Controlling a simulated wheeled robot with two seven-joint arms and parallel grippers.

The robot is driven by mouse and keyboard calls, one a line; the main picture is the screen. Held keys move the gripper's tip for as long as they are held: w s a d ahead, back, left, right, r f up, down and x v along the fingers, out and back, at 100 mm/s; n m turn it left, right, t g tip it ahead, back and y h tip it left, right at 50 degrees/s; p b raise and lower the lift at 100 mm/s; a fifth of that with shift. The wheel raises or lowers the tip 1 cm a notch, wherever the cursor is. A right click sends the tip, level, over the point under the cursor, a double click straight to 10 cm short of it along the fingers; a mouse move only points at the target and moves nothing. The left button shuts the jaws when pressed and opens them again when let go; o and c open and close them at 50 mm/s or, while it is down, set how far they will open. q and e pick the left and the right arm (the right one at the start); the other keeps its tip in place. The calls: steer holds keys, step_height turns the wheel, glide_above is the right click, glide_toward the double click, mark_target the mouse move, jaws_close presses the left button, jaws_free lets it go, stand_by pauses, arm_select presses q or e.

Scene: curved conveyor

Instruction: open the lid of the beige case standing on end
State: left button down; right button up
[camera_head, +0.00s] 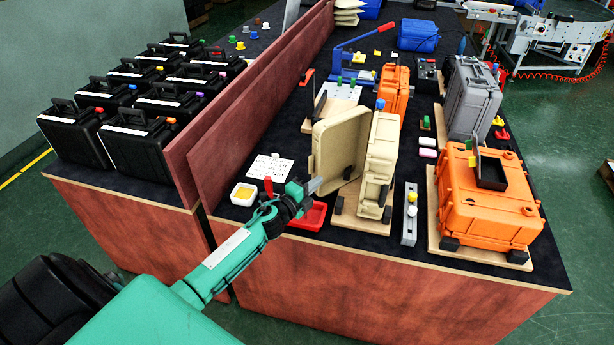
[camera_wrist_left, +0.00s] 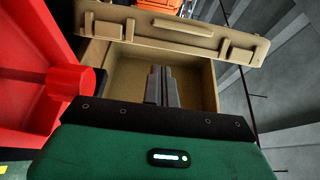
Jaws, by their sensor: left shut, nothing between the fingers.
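The beige case (camera_head: 379,165) stands on end on a wooden board near the front of the table. Its lid (camera_head: 339,150) is swung out to the left, leaving a wide gap between lid and body. My left gripper (camera_head: 316,184) is shut and empty, with its fingertips by the lid's lower left side. In the left wrist view the shut fingers (camera_wrist_left: 160,84) point toward a hollow beige part of the case (camera_wrist_left: 125,75); whether they touch it I cannot tell. My right gripper is not in view.
A reddish partition (camera_head: 250,110) runs along the left.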

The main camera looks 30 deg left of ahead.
mark_target(314, 172)
arm_select(q)
steer(key=a, duration=0.1)
steer(key=w+a, duration=0.1)
steer(key=a, duration=0.1)
steer(key=shift+a, duration=0.2)
steer(key=shift+w, duration=0.1)
steer(key=a, duration=0.1)
steer(key=w+a, duration=0.1)
steer(key=a+b, duration=0.1)
steer(key=shift+w, duration=0.25)
